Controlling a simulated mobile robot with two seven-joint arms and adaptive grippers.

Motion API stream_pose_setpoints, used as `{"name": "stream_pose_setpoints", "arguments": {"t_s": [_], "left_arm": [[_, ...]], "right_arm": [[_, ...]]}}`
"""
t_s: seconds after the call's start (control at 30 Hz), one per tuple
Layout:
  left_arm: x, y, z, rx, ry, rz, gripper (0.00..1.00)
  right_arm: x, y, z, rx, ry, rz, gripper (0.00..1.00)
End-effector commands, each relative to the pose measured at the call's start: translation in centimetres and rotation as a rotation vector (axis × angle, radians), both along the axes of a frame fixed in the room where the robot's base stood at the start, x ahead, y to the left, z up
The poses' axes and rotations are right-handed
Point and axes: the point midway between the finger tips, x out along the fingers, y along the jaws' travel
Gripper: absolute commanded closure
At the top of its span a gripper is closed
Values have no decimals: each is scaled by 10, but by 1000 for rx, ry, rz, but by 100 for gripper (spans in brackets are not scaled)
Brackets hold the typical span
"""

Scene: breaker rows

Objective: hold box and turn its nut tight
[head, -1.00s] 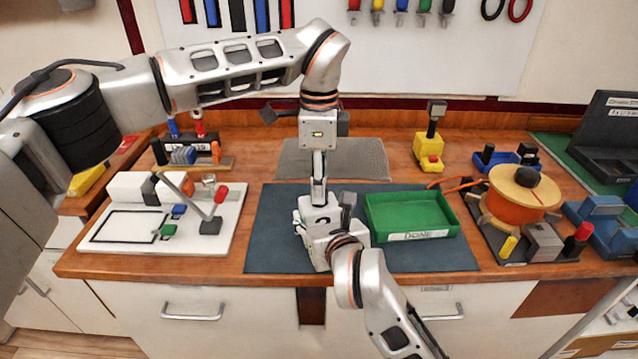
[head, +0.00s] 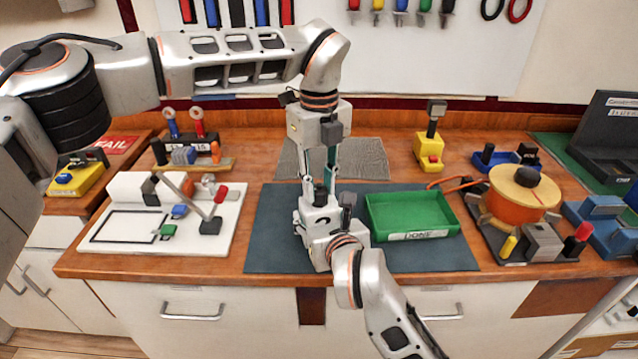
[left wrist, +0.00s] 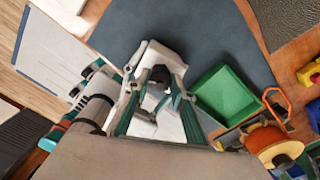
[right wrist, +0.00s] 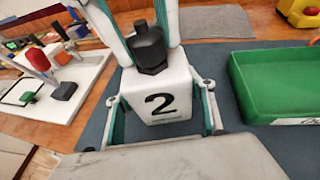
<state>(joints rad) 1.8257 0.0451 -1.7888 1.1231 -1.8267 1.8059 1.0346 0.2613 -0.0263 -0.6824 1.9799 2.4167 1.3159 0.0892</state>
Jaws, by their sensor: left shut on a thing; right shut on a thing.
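A white box (right wrist: 178,78) marked with a black "2" stands upright on the dark mat; it also shows in the head view (head: 312,213). A black nut (right wrist: 149,50) sits on its top, also visible in the left wrist view (left wrist: 160,74). My right gripper (right wrist: 162,100) is shut on the box, with one finger on each side. My left gripper (head: 320,190) points straight down from above and is shut on the nut, its fingers on either side. The thread under the nut is hidden.
A green tray (head: 457,228) labelled DONE stands right of the box on the dark mat (head: 270,250). A white board with a lever (head: 120,243) lies left. An orange spool (head: 505,205) stands right, and a yellow block (head: 424,147) behind. The mat's left part is clear.

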Motion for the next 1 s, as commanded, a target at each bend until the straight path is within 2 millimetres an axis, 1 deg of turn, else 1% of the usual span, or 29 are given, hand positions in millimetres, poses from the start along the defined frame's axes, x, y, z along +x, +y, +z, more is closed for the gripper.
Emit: {"name": "stream_pose_setpoints", "arguments": {"t_s": [0.6,0.8,1.0], "left_arm": [[0,0,0,0,0,-579,98],[0,0,0,1,2,-736,98],[0,0,0,0,2,-851,98]], "right_arm": [[0,-1,-2,0,3,-1,81],[0,-1,-2,-1,4,-2,81],[0,-1,-2,-1,4,-2,81]]}}
